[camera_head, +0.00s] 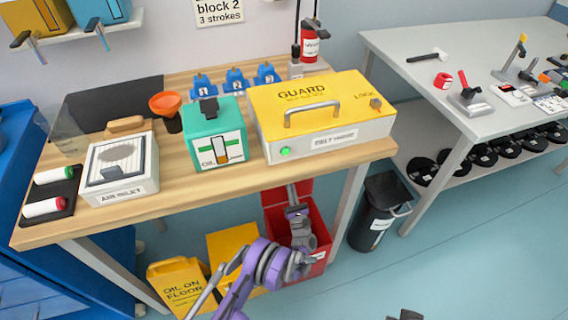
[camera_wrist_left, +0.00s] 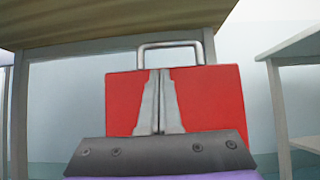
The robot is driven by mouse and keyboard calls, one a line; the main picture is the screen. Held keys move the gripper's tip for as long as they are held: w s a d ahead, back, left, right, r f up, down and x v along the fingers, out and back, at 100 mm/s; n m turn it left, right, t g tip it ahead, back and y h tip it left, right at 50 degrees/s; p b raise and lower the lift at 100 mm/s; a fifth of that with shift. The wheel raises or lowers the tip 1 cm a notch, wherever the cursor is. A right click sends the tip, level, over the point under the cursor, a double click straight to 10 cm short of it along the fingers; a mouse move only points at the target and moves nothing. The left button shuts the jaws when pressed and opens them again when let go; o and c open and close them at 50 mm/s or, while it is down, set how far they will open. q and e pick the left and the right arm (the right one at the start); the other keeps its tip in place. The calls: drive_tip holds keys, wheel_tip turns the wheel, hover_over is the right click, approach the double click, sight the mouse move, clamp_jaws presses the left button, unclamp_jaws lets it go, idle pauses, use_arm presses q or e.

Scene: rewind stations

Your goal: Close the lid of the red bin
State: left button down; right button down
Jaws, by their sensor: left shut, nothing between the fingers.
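The red bin (camera_head: 320,235) stands on the floor under the front of the wooden bench, partly hidden by my left arm. Its lid (camera_head: 273,197) stands raised at the back of the bin. In the left wrist view the red lid (camera_wrist_left: 215,95) faces the camera, with a metal handle (camera_wrist_left: 170,46) at its top. My left gripper (camera_head: 292,189) is shut and empty, over the bin in front of the lid; its fingers also show in the left wrist view (camera_wrist_left: 158,72). I cannot tell whether they touch the lid. A dark part at the bottom edge may be my right gripper (camera_head: 406,315).
The wooden bench (camera_head: 190,190) overhangs the bin, with a yellow guard box (camera_head: 320,110) on it. A black bin (camera_head: 380,212) stands to the right. The floor at the right is clear.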

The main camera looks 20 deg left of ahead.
use_arm(q)
drive_tip(key=x, duration=0.9)
drive_tip(key=shift+r, duration=0.1)
use_arm(e)
drive_tip(key=shift+s+f, duration=0.1)
drive_tip(key=shift+f, duration=0.05)
